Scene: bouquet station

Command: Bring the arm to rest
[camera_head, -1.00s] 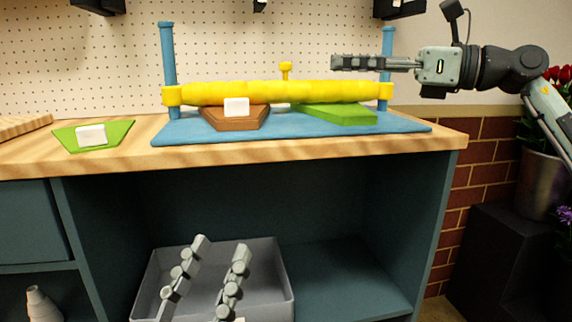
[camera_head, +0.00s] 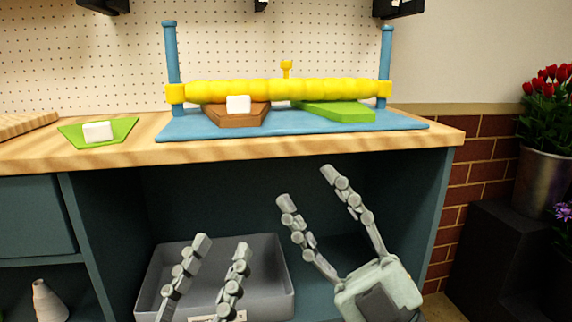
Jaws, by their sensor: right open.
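My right gripper (camera_head: 304,186) is in front of the cabinet's open shelf, below the worktop's front edge. Its two fingers are spread and point up and to the left, with nothing between them. My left gripper (camera_head: 221,242) is at the bottom, in front of the grey bin. Its two fingers point up, stand apart and hold nothing visible. The palm of the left gripper is out of the picture.
A blue press frame (camera_head: 170,70) with a yellow roller (camera_head: 290,91) stands on the wooden worktop (camera_head: 380,143). Brown (camera_head: 232,119) and green (camera_head: 339,112) blocks sit under the roller. A grey bin (camera_head: 268,262) stands on the shelf. Red flowers (camera_head: 548,85) are at right.

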